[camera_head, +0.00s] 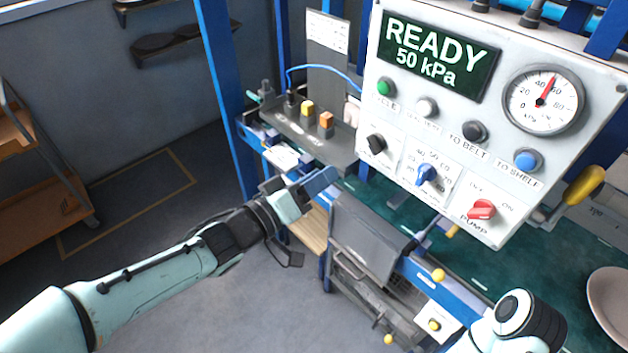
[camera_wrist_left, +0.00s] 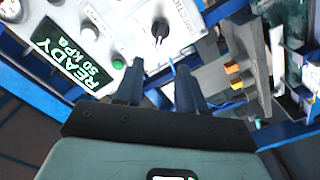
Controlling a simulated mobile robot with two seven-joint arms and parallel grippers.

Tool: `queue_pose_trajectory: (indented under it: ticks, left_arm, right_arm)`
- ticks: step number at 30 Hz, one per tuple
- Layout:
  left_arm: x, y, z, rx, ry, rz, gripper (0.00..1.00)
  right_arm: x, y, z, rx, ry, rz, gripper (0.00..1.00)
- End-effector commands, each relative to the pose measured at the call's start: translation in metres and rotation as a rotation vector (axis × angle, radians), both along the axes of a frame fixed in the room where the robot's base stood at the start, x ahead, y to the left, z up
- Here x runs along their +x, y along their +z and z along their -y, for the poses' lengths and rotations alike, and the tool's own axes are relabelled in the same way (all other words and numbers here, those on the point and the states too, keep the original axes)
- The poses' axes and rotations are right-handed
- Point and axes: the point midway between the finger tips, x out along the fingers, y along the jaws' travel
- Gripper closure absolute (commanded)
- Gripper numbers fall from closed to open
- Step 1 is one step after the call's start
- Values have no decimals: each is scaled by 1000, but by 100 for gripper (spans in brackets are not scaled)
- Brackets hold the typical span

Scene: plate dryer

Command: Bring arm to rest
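My left arm (camera_head: 150,285) reaches in from the lower left of the head view, pale green with dark joints. My left gripper (camera_head: 322,182) is in front of the machine, below the dark shelf and left of the control panel (camera_head: 455,190). In the left wrist view my left gripper (camera_wrist_left: 160,82) shows two dark fingers standing apart, with nothing seen held between them. The panel's display reads READY 50 kPa. A part of my right arm (camera_head: 515,325) shows at the lower right; its gripper is out of view.
A dark shelf (camera_head: 300,135) with yellow and orange blocks is close to the left gripper. A blue post (camera_head: 222,90) stands behind it. A pale plate (camera_head: 610,300) lies on the green surface at the right. A wooden cart (camera_head: 35,170) stands far left; the floor between is clear.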

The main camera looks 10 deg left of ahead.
Motion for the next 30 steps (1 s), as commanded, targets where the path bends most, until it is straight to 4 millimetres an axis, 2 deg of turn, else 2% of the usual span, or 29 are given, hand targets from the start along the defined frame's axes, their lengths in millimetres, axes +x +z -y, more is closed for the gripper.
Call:
queue_pose_trajectory:
  ticks: [5, 20, 23, 25, 26, 29, 30]
  left_arm:
    - [-7, 0, -5, -1, -1, 0, 61]
    - [-6, -4, -5, 0, 2, -8, 61]
    - [3, -28, -9, 10, 22, -54, 61]
    - [13, -61, -15, 26, 48, -118, 61]
    - [17, -80, -18, 36, 61, -152, 61]
    - [25, -153, -28, 85, 106, -290, 61]
    - [24, -184, -33, 108, 121, -350, 61]
  right_arm:
    - [0, 0, 0, 0, 0, 0, 100]
    - [0, 0, 0, 0, 0, 0, 100]
    - [0, 0, 0, 0, 0, 0, 100]
    - [0, 0, 0, 0, 0, 0, 100]
    - [0, 0, 0, 0, 0, 0, 100]
    - [0, 0, 0, 0, 0, 0, 100]
    - [0, 0, 0, 0, 0, 0, 100]
